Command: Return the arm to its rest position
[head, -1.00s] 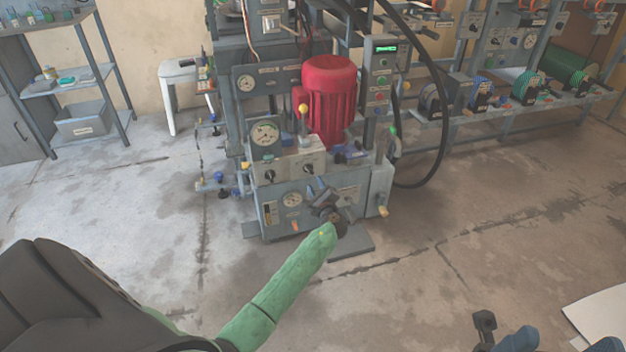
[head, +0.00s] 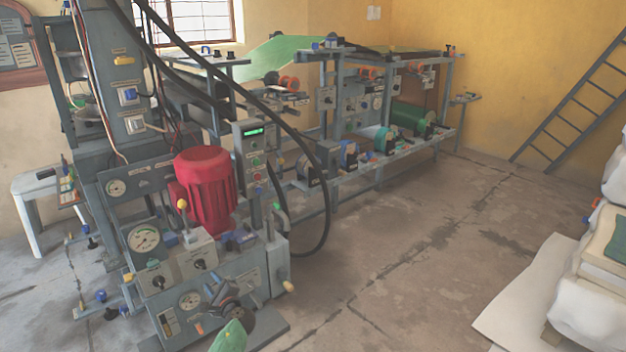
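My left arm, in a green sleeve, enters at the bottom of the head view. Its dark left gripper (head: 222,294) shows in front of the lower face of the press unit (head: 190,300). The fingers are small and blend with the grey panel, so I cannot tell whether they are open or touching it. My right gripper is out of view. The press unit carries a red motor (head: 205,190), a round gauge (head: 144,238) and a yellow-knobbed lever (head: 182,205).
A control box (head: 252,160) with a green display stands beside the motor, with black hoses arching over it. A long rack (head: 375,160) with rollers runs behind. A ladder (head: 570,100) leans on the yellow wall. White wrapped stacks (head: 590,300) stand at right. The middle floor is clear.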

